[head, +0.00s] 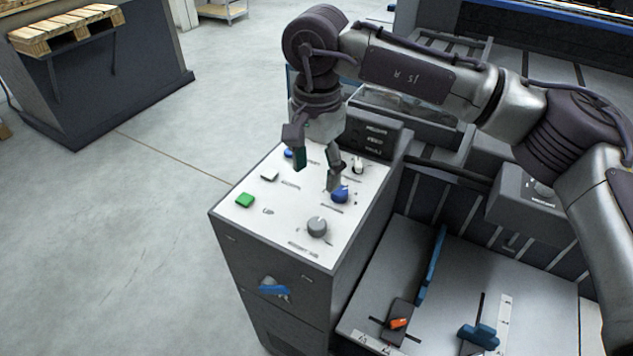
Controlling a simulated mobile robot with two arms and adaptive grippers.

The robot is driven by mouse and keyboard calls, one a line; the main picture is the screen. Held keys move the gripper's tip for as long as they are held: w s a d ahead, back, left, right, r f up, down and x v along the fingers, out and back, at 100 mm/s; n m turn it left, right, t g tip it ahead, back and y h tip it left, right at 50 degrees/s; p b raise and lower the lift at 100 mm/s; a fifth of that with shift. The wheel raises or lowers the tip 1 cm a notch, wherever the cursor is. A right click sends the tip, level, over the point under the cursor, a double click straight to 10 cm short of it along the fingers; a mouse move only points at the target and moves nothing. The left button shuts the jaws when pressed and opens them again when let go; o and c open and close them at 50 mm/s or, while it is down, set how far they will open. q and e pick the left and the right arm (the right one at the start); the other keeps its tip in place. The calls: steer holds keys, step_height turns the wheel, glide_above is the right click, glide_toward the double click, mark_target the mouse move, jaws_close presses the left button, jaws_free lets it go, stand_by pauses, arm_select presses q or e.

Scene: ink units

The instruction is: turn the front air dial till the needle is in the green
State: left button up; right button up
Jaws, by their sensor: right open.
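My right gripper (317,172) is open over the white top panel (285,222) of a grey cabinet. Its fingers point down, and one fingertip is close to a blue knob (341,194); I cannot tell if they touch. Nothing shows between the fingers. A round grey knob (317,227) sits in front of the blue one, and another grey knob (543,188) is on a grey box at the right. I cannot read which is the front air dial, and no needle or green zone can be made out. My left gripper is not in view.
A lower deck at right has an orange lever (399,323) and a blue handle (480,335). Open floor (130,230) lies left.

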mark_target(317, 222)
steer(key=f, duration=0.4)
steer(key=f+p, duration=0.1)
steer(key=f, duration=0.3)
steer(key=s+f+p, duration=0.1)
steer(key=f, duration=0.3)
steer(key=shift+w+f, duration=0.2)
steer(key=shift+f, duration=0.25)
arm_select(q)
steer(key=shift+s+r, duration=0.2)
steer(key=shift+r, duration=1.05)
